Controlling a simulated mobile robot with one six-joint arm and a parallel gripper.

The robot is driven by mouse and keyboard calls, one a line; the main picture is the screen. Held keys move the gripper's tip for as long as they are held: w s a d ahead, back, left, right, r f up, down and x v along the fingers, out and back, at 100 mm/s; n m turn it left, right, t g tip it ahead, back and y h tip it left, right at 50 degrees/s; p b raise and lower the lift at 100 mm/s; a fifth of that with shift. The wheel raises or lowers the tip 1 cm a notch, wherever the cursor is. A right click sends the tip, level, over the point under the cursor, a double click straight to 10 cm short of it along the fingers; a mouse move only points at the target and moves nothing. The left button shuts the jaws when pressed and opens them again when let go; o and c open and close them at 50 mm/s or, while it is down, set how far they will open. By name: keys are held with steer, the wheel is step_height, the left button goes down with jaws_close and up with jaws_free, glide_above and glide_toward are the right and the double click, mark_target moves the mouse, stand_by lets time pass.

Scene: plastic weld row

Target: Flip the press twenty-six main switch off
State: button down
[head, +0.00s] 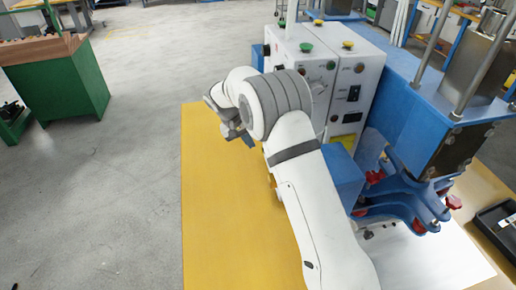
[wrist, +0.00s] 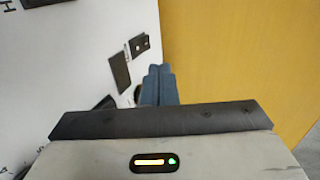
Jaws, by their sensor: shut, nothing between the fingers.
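A white control cabinet (head: 342,75) stands beside the blue press (head: 405,95), with a green and a yellow button on top. Its front carries a black rocker-like part (head: 353,93) and a dark plate (head: 352,117) below it. I cannot tell which is the main switch or read its label. In the wrist view, the white panel (wrist: 75,75) shows a small black plate with a light part (wrist: 139,44) and a black rectangle (wrist: 120,70). My gripper (wrist: 160,70) has its blue fingers together, empty, beside these parts; contact is unclear.
A yellow floor mat (head: 220,220) lies before the cabinet. The blue press has red knobs (head: 374,177) low at its front. A green bench (head: 60,85) stands at far left, with open grey floor (head: 145,60) between.

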step_height(320, 180, up, 7)
steer(key=a, duration=0.1)
steer(key=shift+s+b, duration=0.25)
steer(key=shift+b, duration=0.15)
steer(key=shift+r, duration=0.1)
